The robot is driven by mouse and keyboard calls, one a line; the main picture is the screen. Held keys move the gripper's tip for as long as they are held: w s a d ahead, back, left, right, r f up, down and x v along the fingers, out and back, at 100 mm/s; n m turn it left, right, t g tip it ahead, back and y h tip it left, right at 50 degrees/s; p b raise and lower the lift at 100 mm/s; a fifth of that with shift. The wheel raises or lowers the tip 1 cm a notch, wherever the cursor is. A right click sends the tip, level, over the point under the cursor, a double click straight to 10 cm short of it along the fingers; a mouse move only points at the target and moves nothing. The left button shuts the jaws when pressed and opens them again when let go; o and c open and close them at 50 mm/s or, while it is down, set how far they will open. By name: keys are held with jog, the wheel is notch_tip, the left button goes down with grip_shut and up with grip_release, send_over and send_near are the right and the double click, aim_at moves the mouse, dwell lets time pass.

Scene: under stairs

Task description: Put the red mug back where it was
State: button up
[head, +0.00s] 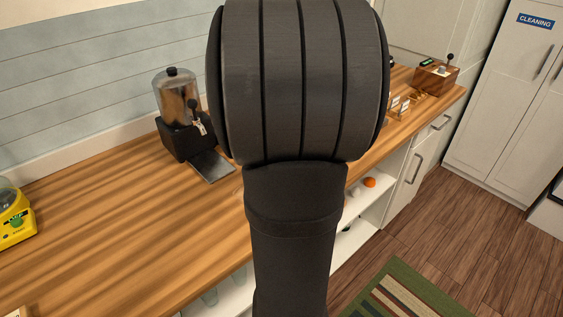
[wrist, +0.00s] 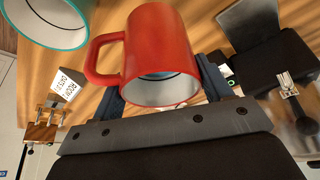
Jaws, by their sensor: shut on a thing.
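The red mug (wrist: 172,40) is in the wrist view, between the two fingers of my gripper (wrist: 161,80). My gripper is shut on the mug's body, and the handle sticks out to the left. The mug's pale inside shows at its lower edge in the picture, with a dark blue patch in it. Wooden counter shows behind the mug; I cannot tell whether the mug touches it. In the head view my dark arm fills the middle and hides both gripper and mug.
A teal-rimmed vessel (wrist: 50,22) is close by at the wrist view's upper left. A drink dispenser (head: 177,98) with a drip tray (head: 210,166) stands on the wooden counter (head: 120,225). A yellow device (head: 14,215) is far left. A wooden box (head: 436,77) is at the far end.

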jog(key=shift+w+d+r+n, duration=0.35)
jog(key=shift+w+d+r, duration=0.6)
jog(key=shift+d, duration=2.2)
jog(key=shift+w+d+r+n, duration=0.35)
jog(key=shift+w+d+r, duration=0.55)
jog(key=shift+d, duration=2.2)
jog(key=shift+y, duration=0.3)
jog(key=shift+w+a+f, duration=0.8)
jog(key=shift+a+f, duration=0.9)
jog(key=shift+f, duration=0.05)
jog(key=shift+w+a+f, duration=0.75)
jog(key=shift+a+f, duration=0.95)
jog(key=shift+f, duration=0.1)
jog(key=shift+w+a+f, duration=0.8)
jog(key=shift+a+f, duration=0.9)
jog(key=shift+f, duration=0.05)
jog(key=shift+f, duration=0.1)
jog(key=o, duration=1.5)
jog(key=v, duration=1.2)
